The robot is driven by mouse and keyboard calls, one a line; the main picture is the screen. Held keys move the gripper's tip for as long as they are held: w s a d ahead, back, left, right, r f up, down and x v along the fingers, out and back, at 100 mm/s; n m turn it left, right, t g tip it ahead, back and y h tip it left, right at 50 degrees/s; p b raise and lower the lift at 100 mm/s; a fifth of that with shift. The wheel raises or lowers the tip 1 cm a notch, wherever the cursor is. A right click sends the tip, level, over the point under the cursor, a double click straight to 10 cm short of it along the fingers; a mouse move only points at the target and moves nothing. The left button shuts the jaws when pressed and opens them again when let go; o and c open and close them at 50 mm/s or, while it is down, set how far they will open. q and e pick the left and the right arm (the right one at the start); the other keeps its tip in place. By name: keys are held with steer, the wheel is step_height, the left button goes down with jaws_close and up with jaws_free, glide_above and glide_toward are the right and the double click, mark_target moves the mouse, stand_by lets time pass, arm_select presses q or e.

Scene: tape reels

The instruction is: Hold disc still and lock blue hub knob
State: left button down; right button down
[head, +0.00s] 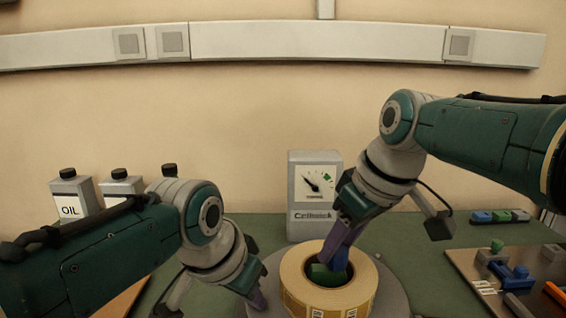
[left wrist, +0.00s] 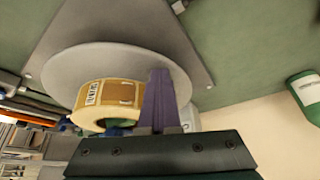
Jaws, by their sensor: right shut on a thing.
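A grey disc (head: 394,299) carries a roll of tan label tape (head: 296,268); disc (left wrist: 62,85) and roll (left wrist: 112,92) also show in the left wrist view. Inside the roll's core sit a blue hub knob (head: 341,260) and a green part (head: 326,276), both partly hidden. My right gripper (head: 335,255) points down into the core, its purple fingers shut on the blue knob. My left gripper (head: 258,300) is low at the disc's left edge. In the left wrist view its purple finger (left wrist: 160,100) overlaps the disc's rim; whether it grips the rim is unclear.
A grey box with a dial (head: 315,218) stands behind the roll. Grey oil cans (head: 72,192) stand at the left back. The green bench has free room around the box.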

arm_select(q)
steer(key=shift+s+f, duration=0.25)
steer(key=shift+f, duration=0.05)
arm_select(e)
steer(key=m, duration=0.2)
steer(key=m+h, duration=0.2)
steer(key=m, duration=0.1)
steer(key=shift+s+a+m+t, duration=0.1)
steer(key=shift+a+m+t, duration=0.2)
steer(key=shift+t, duration=0.1)
steer(key=shift+d+m+h, duration=0.15)
steer(key=shift+m+h, duration=0.25)
steer(key=shift+m, duration=0.5)
